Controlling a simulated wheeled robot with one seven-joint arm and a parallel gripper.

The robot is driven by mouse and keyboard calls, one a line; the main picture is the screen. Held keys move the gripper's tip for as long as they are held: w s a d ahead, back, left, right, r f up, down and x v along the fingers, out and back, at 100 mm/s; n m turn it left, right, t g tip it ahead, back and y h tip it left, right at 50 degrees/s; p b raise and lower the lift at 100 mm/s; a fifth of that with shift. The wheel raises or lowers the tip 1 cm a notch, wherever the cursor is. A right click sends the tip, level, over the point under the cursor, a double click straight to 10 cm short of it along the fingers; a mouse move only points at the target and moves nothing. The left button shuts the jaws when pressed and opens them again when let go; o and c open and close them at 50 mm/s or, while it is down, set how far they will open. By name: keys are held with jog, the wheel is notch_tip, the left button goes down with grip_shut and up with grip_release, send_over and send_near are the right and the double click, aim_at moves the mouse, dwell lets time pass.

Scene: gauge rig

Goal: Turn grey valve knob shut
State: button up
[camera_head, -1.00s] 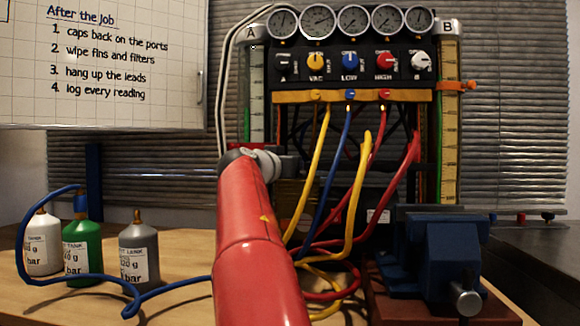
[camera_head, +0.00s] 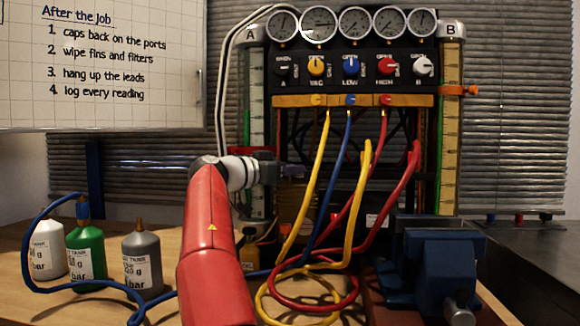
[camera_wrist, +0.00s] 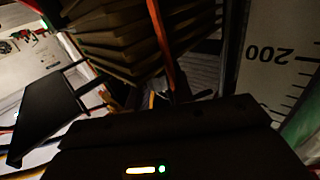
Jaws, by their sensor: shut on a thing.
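My gripper (camera_head: 280,170) is at the lower front of the rig, right of the foot of glass column A (camera_head: 255,125). Its fingers point right and are closed. A small grey-purple piece (camera_head: 293,171) shows at the fingertips. It seems to be the grey valve knob, but it is too small and dark to read its angle. In the wrist view my dark gripper body fills the bottom and the fingertips (camera_wrist: 178,94) are in shadow, so the grip itself is hidden.
Yellow, blue and red hoses (camera_head: 320,180) hang just right of my gripper. A blue vice (camera_head: 430,265) stands at the right. Several bottles (camera_head: 140,258) stand at the left. In the wrist view a scale marked 200 (camera_wrist: 272,53) is close by.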

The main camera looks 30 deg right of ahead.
jog(key=o, duration=0.9)
jog(key=shift+b+v, duration=0.65)
jog(key=shift+v, duration=3.3)
jog(key=shift+o, duration=0.4)
